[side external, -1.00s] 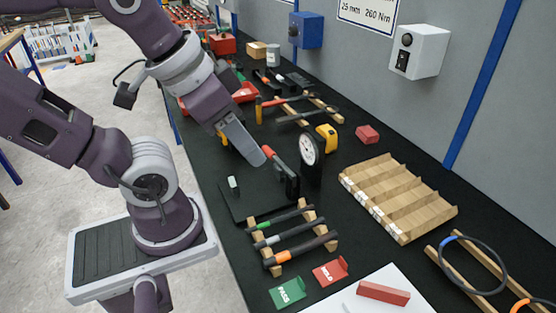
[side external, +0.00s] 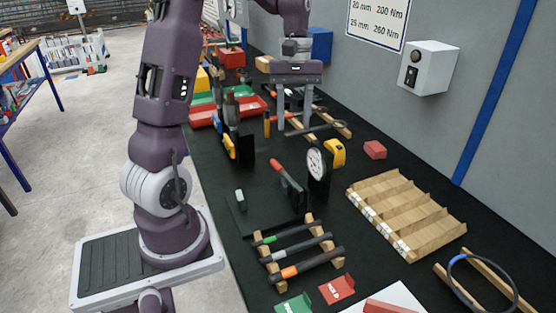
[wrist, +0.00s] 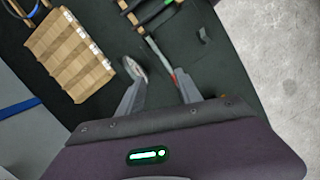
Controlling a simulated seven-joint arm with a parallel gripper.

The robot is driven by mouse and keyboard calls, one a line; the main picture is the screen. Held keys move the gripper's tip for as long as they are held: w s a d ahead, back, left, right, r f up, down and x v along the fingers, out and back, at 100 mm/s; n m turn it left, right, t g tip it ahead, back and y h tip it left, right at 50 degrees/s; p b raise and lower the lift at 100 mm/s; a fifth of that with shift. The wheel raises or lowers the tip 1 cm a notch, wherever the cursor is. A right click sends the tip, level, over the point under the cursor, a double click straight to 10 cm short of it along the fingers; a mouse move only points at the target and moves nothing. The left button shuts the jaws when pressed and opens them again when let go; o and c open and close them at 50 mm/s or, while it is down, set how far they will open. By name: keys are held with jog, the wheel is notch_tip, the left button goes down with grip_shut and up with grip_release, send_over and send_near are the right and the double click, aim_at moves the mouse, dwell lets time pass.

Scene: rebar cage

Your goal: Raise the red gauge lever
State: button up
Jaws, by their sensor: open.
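The red gauge lever (side external: 281,171) slants up and to the left from a black stand (side external: 292,192), beside the round white dial gauge (side external: 315,162). My gripper (side external: 294,128) points down, with its two grey fingers apart and nothing between them. In the side view it appears beyond the lever, farther back along the table and clear of it.
A yellow tape measure (side external: 335,152) sits behind the dial. A rack of handled tools (side external: 297,257) lies in front. A wooden divided tray (side external: 405,215) and a red block (side external: 375,149) are to the right. Dark clamp-like tools (side external: 232,135) stand to the left.

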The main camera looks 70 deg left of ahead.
aim_at(277, 163)
jog(key=a+f+n+g+h, duration=0.1)
jog(key=a+f+n+h, duration=0.1)
jog(key=a+f+n, duration=0.5)
jog(key=f, duration=0.2)
jog(key=s+f+m, duration=0.1)
jog(key=f, duration=0.2)
jog(key=d+f+m, duration=0.1)
jog(key=f, duration=0.2)
jog(key=shift+s, duration=0.2)
jog(key=shift+c, duration=0.2)
grip_shut()
dwell(0.4)
